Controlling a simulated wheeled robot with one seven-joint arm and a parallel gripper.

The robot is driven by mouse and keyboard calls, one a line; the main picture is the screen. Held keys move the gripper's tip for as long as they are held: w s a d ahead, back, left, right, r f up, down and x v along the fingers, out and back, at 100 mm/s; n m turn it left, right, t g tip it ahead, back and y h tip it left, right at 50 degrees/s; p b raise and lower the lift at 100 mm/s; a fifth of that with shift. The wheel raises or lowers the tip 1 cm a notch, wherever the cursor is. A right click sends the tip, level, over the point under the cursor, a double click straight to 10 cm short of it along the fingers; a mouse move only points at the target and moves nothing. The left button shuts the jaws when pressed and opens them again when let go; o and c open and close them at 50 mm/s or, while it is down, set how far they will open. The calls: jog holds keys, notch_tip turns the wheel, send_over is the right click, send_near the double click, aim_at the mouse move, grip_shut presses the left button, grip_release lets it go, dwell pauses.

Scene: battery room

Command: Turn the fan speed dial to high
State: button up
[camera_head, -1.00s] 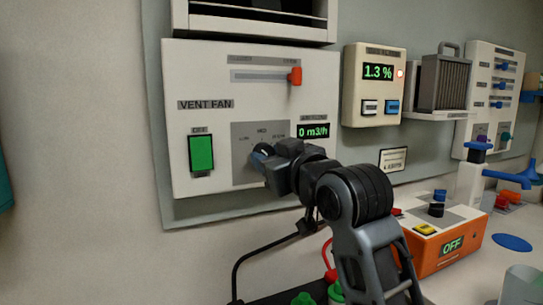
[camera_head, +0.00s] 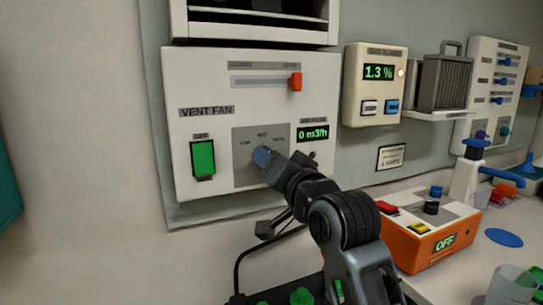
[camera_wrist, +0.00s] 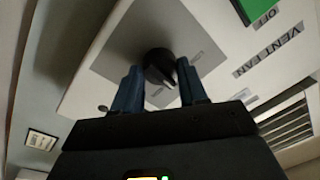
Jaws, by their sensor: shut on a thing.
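The white vent fan panel (camera_head: 240,75) is on the wall. Its black fan speed dial (camera_wrist: 157,60) stands on a grey plate, which also shows in the head view (camera_head: 244,178). In the head view the dial is mostly hidden by my gripper (camera_head: 262,157). In the wrist view the blue fingers of my gripper (camera_wrist: 158,72) stand on either side of the dial, shut on it. The dial's exact pointing is unclear. The airflow display (camera_head: 313,133) reads 0 m3/h. A green switch (camera_head: 203,160) on the panel has an OFF label above it.
An orange slider knob (camera_head: 295,81) is at the panel's upper right. A gas alarm box (camera_head: 375,90) reading 1.3 % hangs right of the panel. An orange box (camera_head: 432,246) showing OFF stands on the bench at right. Wall left of the panel is bare.

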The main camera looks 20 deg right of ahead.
jog(key=shift+m+h+p, duration=0.5)
jog(key=shift+m+p, duration=0.05)
jog(key=shift+m, duration=4.45)
jog(key=o, duration=1.1)
jog(key=shift+c, duration=0.2)
jog(key=s+b, duration=0.1)
jog(key=s, duration=0.6)
jog(key=shift+s+f, duration=0.3)
jog(key=shift+s, duration=0.05)
jog(key=shift+a, duration=0.1)
